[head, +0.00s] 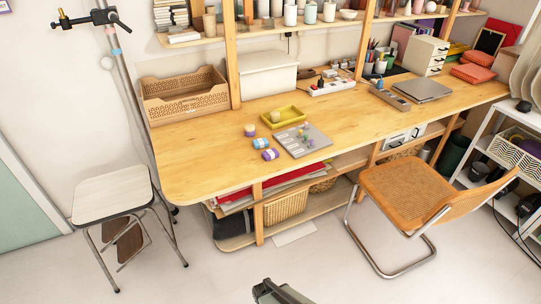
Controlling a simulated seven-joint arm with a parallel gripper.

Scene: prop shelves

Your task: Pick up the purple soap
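A small purple block with a pale band (270,154), which looks like the purple soap, lies near the front edge of the wooden desk. A blue block with a pale band (261,143) lies just behind it. A third small block, purple and yellowish (250,130), lies farther back to the left. The three are apart or nearly so; their fine detail is too small to read. My gripper (268,292) shows only in part at the bottom edge, low in front of the desk and well away from the blocks. Its fingertips cannot be made out.
A grey board (289,146) with small coloured pieces lies right of the blocks. A yellow tray (296,112) sits behind. A wooden crate (180,105) stands back left. A stool (108,194) and a chair (405,190) flank the floor. The desk's left front is clear.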

